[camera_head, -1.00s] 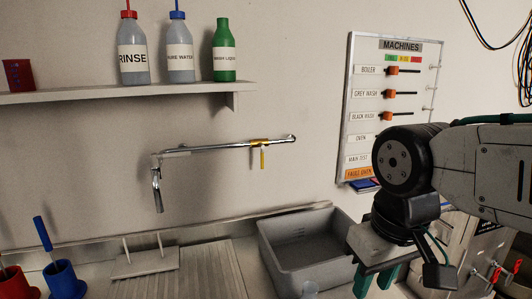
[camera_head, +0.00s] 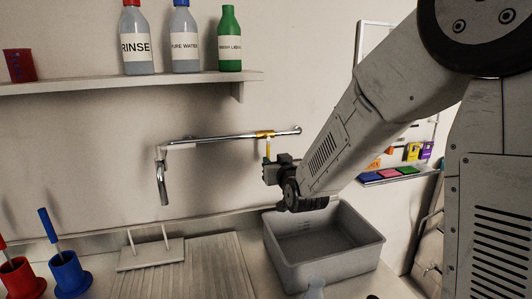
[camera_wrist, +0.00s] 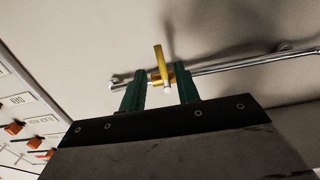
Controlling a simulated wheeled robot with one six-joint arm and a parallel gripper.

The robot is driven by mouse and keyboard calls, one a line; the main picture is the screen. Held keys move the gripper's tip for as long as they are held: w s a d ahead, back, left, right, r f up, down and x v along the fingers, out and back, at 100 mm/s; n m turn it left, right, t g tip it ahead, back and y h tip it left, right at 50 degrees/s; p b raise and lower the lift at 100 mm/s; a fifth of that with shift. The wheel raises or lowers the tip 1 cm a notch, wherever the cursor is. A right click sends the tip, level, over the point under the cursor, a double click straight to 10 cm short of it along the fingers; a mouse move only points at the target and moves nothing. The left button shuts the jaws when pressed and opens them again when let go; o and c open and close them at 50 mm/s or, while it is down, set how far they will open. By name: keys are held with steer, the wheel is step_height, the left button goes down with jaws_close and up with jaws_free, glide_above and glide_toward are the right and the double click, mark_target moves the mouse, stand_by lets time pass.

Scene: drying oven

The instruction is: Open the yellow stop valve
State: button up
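The yellow stop valve (camera_head: 265,134) sits on a chrome wall pipe (camera_head: 225,138) that ends in a bent spout at the left. Its yellow handle (camera_head: 267,151) hangs down from the pipe in the head view. My gripper (camera_wrist: 160,72) is open, with its two green fingers apart. In the wrist view the yellow handle (camera_wrist: 159,60) shows in the gap between the fingers, with no visible contact; the depth is hard to tell. In the head view my wrist is just below and right of the handle, and the fingers are not clearly seen.
A grey sink basin (camera_head: 365,250) lies below my wrist. A shelf (camera_head: 120,88) with several bottles is on the wall at upper left. A red cup (camera_head: 18,279) and a blue cup (camera_head: 68,276) stand on the counter. A machines panel (camera_wrist: 30,125) is at left in the wrist view.

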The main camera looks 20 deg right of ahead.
mark_target(268, 154)
steer(key=shift+w+t, duration=0.3)
steer(key=shift+w, duration=0.3)
steer(key=w, duration=0.7)
steer(key=shift+w, duration=0.1)
jaws_close()
